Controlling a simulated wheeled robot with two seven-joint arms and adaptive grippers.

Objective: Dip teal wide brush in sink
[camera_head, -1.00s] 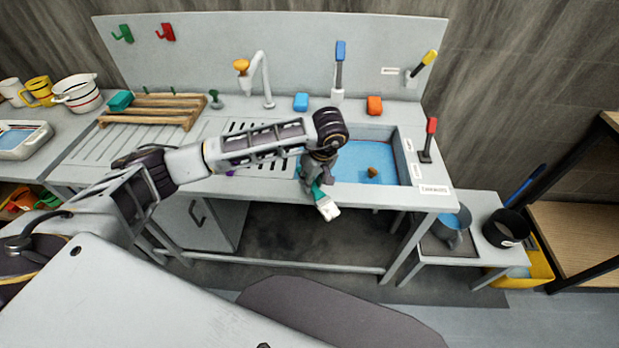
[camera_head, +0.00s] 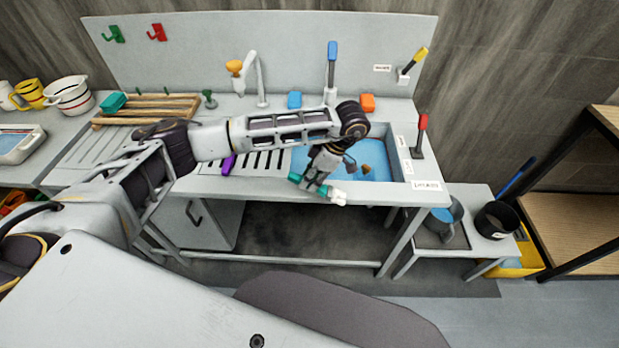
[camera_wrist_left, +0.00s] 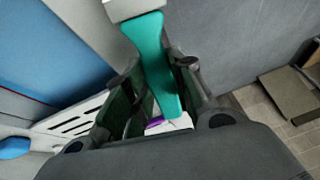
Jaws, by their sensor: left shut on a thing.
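The teal wide brush has a teal handle (camera_wrist_left: 152,60) and a pale head (camera_head: 338,197). My left gripper (camera_head: 315,181) is shut on the handle, which shows between the fingers in the left wrist view. The head points right and slightly toward the front. It appears over the front-left edge of the sink; I cannot tell its height. The sink (camera_head: 402,170) is a basin with a blue interior and a small brown object (camera_head: 366,169) in it. The forearm hides the sink's back-left part. My right gripper is not in view.
A tap (camera_head: 262,80) rises behind the sink. A red-topped tool (camera_head: 421,135) stands at the right rim. A purple item (camera_head: 229,163) lies by the slotted drain at left. Pots (camera_head: 497,222) stand on a low bench.

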